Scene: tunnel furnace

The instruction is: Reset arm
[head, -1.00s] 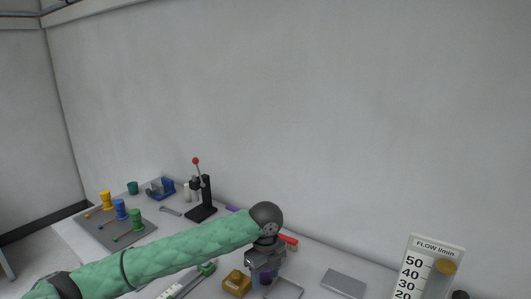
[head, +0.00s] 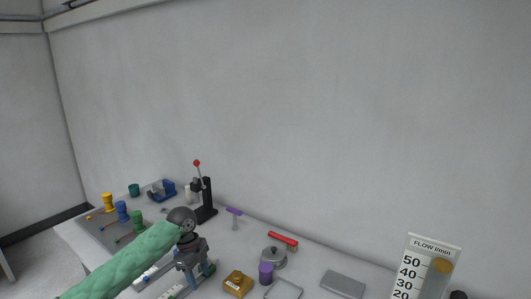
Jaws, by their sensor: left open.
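My left arm, in a green sleeve, comes in from the lower left of the head view. Its gripper (head: 191,270) points down over the workbench (head: 318,282), above a white and green fixture (head: 172,291). The jaws are open, and I see nothing held in them. The fingertips are small and partly blend with the fixture behind them. My right arm and gripper are not in view.
A black lever press (head: 204,201) stands behind. Colored spools sit on a grey board (head: 90,227) at left. A flow gauge (head: 428,268) stands at right.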

